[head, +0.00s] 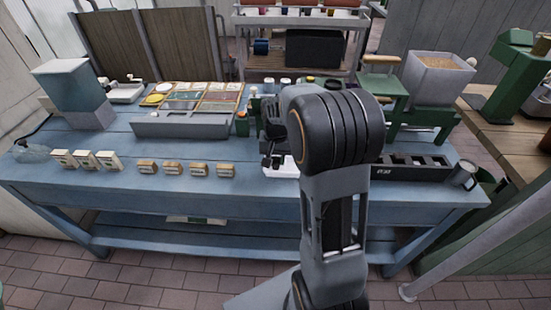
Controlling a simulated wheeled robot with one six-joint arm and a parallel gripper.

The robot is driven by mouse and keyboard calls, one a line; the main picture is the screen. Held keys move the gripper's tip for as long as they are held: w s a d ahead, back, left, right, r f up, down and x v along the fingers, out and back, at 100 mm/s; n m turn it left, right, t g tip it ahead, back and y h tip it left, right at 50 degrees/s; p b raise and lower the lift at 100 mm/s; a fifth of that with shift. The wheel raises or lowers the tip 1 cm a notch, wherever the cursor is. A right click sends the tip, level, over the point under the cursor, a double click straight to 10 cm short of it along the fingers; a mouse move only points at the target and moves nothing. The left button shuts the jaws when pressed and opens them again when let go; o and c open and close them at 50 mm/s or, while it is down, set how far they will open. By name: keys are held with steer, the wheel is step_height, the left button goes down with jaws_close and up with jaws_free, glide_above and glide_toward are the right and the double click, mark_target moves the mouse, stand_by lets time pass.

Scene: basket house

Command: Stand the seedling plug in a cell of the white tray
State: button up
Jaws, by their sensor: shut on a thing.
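The white tray (282,169) lies near the front edge of the blue bench, and my arm covers its right part. Its cells cannot be made out. My gripper (273,158) shows as dark parts just left of my arm's big joint, over or just behind the tray; I cannot tell which. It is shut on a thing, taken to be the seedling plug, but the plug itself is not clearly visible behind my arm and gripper.
A black tray with several pockets (409,172) and a grey mug (464,174) stand at the right. Small labelled blocks (172,168) line the front left. A grey long box (180,125) stands behind them. A green machine with a hopper (435,80) stands at the back right.

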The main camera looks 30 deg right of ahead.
mark_target(276, 159)
steer(key=shift+f, duration=0.15)
steer(key=o, duration=0.9)
step_height(276, 159, up, 12)
steer(key=f+p, duration=0.1)
steer(key=s+a+n+t, duration=0.1)
steer(key=s+a+n, duration=0.1)
steer(key=s, duration=0.3)
steer(key=s+a+f+n+t, duration=0.1)
steer(key=s+a+n, duration=0.1)
steer(key=s+a, duration=0.2)
steer(key=s+a+f+n+t, duration=0.1)
steer(key=s+a+n, duration=0.1)
steer(key=s, duration=0.5)
steer(key=shift+a+f, duration=0.2)
steer(key=shift+a, duration=0.65)
steer(key=shift+w, duration=0.1)
